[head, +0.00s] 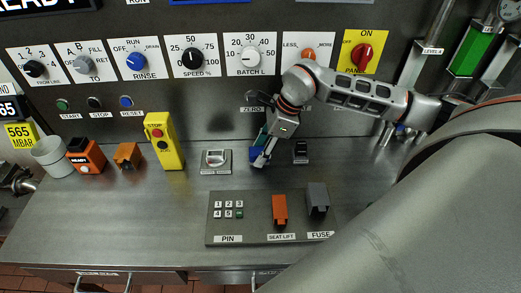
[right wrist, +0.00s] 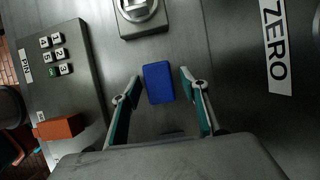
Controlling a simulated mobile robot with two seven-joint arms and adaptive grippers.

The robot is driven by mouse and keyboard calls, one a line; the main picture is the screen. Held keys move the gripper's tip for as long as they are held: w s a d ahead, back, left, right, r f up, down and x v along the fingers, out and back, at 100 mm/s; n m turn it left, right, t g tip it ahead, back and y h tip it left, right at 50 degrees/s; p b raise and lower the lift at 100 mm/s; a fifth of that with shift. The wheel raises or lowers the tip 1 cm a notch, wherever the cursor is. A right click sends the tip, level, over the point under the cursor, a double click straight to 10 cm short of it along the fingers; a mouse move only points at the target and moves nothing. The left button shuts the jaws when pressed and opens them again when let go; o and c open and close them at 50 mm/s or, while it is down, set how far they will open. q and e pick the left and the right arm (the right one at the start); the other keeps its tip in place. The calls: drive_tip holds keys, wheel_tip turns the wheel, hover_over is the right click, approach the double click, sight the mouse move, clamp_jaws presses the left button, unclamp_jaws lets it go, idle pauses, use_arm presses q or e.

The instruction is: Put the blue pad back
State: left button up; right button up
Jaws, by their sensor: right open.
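The blue pad (right wrist: 158,82) lies flat on the metal counter in the right wrist view, between the two fingertips of my right gripper (right wrist: 161,76). The fingers are spread, with a gap on each side of the pad, and are not closed on it. In the head view my right gripper (head: 262,158) points down at the counter near the back panel. A small bit of the blue pad (head: 254,154) shows there, mostly hidden by the fingers. My left gripper is not in view.
A white rotary switch (head: 215,158) stands left of my gripper and a small black switch (head: 301,152) right of it. The keypad plate (head: 262,228) with orange and grey covers lies in front. A yellow stop box (head: 163,142) stands further left. The back panel carries a ZERO label (right wrist: 277,45).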

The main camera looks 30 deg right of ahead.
drive_tip(key=b+v, duration=0.1)
drive_tip(key=v, duration=1.1)
drive_tip(key=shift+a, duration=0.1)
